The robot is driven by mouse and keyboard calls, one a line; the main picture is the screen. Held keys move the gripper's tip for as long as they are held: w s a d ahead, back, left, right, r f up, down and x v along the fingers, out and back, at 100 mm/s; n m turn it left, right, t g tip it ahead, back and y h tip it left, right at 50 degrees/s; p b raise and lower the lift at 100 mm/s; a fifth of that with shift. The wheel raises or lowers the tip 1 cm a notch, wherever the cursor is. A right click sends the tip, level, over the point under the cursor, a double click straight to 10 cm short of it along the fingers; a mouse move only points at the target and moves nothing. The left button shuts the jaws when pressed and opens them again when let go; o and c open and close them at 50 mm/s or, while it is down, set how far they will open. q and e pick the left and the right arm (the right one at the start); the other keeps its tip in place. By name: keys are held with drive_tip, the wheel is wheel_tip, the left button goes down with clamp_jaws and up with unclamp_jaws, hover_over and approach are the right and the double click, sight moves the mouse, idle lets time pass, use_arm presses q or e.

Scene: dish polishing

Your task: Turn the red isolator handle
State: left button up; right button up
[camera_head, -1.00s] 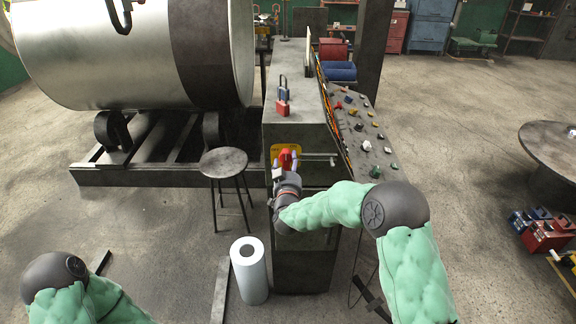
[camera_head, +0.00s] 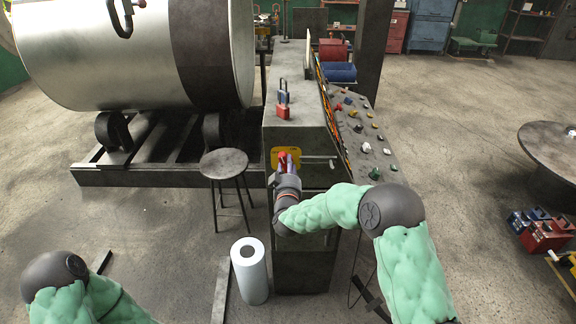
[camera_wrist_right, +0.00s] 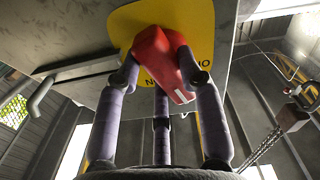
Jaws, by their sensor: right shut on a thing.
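The red isolator handle (camera_head: 282,157) sits on a yellow plate (camera_head: 293,152) on the front of the grey cabinet. In the right wrist view the handle (camera_wrist_right: 160,58) stands tilted in front of the yellow plate (camera_wrist_right: 198,20) with its dark lettering. My right gripper (camera_head: 288,163) is at the handle; in the wrist view its purple fingers (camera_wrist_right: 165,85) close around the handle from both sides, with a third finger below. In the head view the fingers partly hide the handle. My left gripper is out of the picture; only part of that arm shows.
A stool (camera_head: 224,163) and a white roll (camera_head: 249,270) stand left of the cabinet.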

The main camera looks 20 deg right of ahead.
drive_tip(key=n+p, duration=0.1)
drive_tip(key=n, duration=0.2)
drive_tip(key=n+p, duration=0.2)
drive_tip(key=n, duration=0.2)
drive_tip(key=n+p, duration=0.1)
drive_tip(key=n, duration=0.3)
drive_tip(key=shift+a+r+p, duration=0.2)
drive_tip(key=shift+a+p, duration=0.1)
drive_tip(key=shift+w+n+p, duration=0.1)
drive_tip(key=shift+n+p, duration=0.5)
drive_tip(key=shift+n, duration=0.9)
drive_tip(key=shift+a+f, duration=0.1)
drive_tip(key=o, duration=1.2)
drive_tip(key=shift+c, duration=0.2)
drive_tip(key=v, duration=1.2)
